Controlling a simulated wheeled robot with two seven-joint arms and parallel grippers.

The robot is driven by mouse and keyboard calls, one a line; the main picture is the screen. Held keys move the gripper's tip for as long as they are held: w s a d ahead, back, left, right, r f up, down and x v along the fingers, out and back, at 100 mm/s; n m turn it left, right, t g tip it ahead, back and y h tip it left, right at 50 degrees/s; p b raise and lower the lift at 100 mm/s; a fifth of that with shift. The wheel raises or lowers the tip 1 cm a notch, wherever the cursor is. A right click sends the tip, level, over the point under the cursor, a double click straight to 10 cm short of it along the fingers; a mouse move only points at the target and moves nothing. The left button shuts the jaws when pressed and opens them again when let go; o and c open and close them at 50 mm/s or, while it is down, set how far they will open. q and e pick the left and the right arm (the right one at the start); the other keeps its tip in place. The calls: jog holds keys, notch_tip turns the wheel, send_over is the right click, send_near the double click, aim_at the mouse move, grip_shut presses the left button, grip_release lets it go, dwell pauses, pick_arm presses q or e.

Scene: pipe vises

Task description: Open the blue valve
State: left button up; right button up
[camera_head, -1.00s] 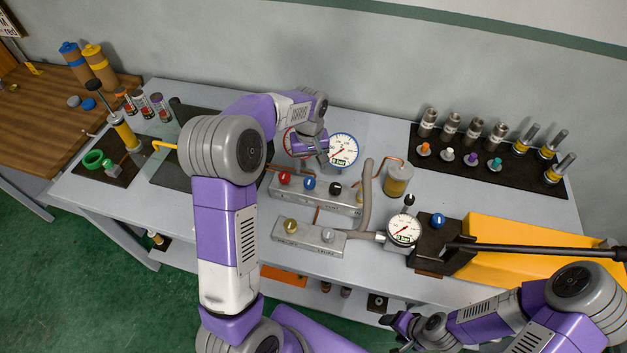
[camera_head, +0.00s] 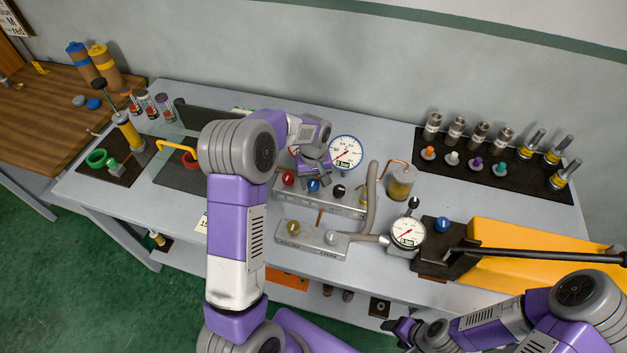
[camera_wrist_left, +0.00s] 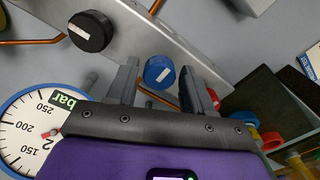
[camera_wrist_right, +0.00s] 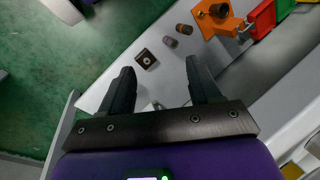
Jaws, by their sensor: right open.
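The blue valve (camera_head: 313,185) is a round blue knob with a white mark, on the grey metal manifold block between a red knob (camera_head: 288,179) and a black knob (camera_head: 339,191). My left gripper (camera_head: 318,172) is just above and behind the blue valve. In the left wrist view the blue valve (camera_wrist_left: 159,72) lies between the tips of my open left fingers (camera_wrist_left: 163,85), with a gap on both sides; the black knob (camera_wrist_left: 90,31) is off to the left. My right gripper (camera_wrist_right: 155,80) is open and empty, low by the table's front edge.
A blue-rimmed gauge (camera_head: 346,152) stands close behind the manifold. A lower block with a gold knob (camera_head: 293,228), a second gauge (camera_head: 408,231) and a grey hose (camera_head: 372,200) are in front and right. Another blue knob (camera_head: 442,224) sits by the yellow pump (camera_head: 510,245).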

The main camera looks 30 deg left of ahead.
pick_arm(q)
jog(key=c, duration=0.7)
jog(key=shift+c, duration=0.2)
jog(key=shift+n, duration=0.3)
jog(key=shift+r+n, duration=0.1)
jog(key=shift+n, duration=1.1)
jog(key=n, duration=0.2)
jog(key=shift+n+p, duration=0.3)
jog(key=shift+n, duration=0.1)
jog(key=n+p, duration=0.2)
jog(key=n, duration=0.3)
jog(key=shift+w, duration=0.15)
jog(key=n+p, duration=0.2)
jog(key=n, duration=0.3)
jog(key=shift+w+n+p, duration=0.1)
jog(key=shift+n+p, duration=0.3)
